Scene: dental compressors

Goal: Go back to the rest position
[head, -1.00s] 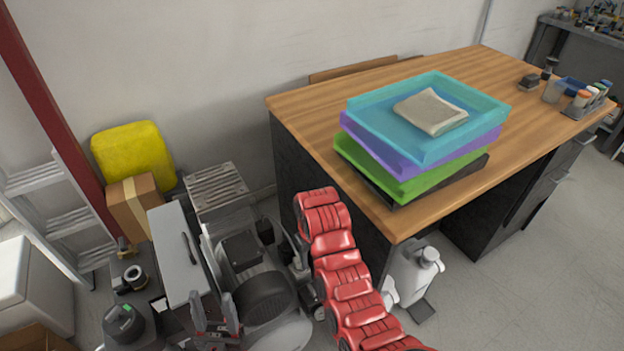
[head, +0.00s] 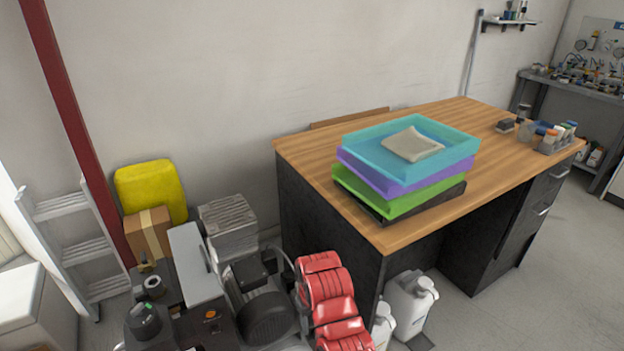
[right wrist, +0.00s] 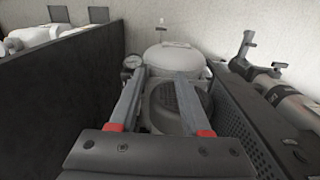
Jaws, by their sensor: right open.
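My right gripper (right wrist: 158,78) is open in the right wrist view, with its two grey fingers apart and nothing between them. A dark perforated motor cover (right wrist: 175,105) lies beyond and between the fingers, and a pale round tank (right wrist: 172,58) stands behind it. I cannot tell whether the fingers touch anything. My left gripper is in neither view.
A wooden-topped desk (head: 300,150) holds stacked trays, with a turquoise tray (head: 460,140) on top. A compressor (head: 268,318) and other equipment crowd the floor beside it. A dark panel (right wrist: 60,105) and a perforated housing (right wrist: 240,115) flank my gripper. Floor (head: 560,280) at the right is clear.

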